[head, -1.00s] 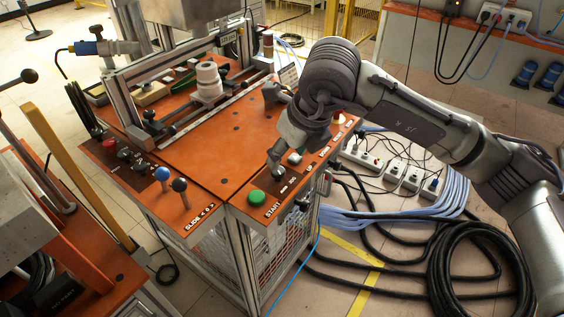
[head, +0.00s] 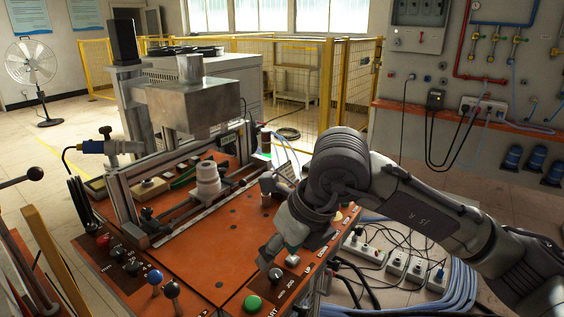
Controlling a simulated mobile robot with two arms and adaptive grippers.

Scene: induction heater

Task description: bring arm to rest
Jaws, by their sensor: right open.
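My right arm comes in from the right, and its gripper (head: 268,256) hangs over the front right part of the orange machine top, just above the control panel with the green start button (head: 253,303). The gripper is open with nothing visible between its fingers. It is small in view, and I cannot tell whether it touches the panel. The induction heater (head: 190,105) stands behind, with a grey metal block above a frame and a white cylindrical piece (head: 207,180) on the orange top. My left gripper is not in view.
Blue-topped (head: 155,277) and dark-topped (head: 172,289) levers stand on the front panel left of the gripper. Power strips (head: 396,264) and cables lie on the floor at right. A yellow fence (head: 345,85) stands behind. The orange top's middle is clear.

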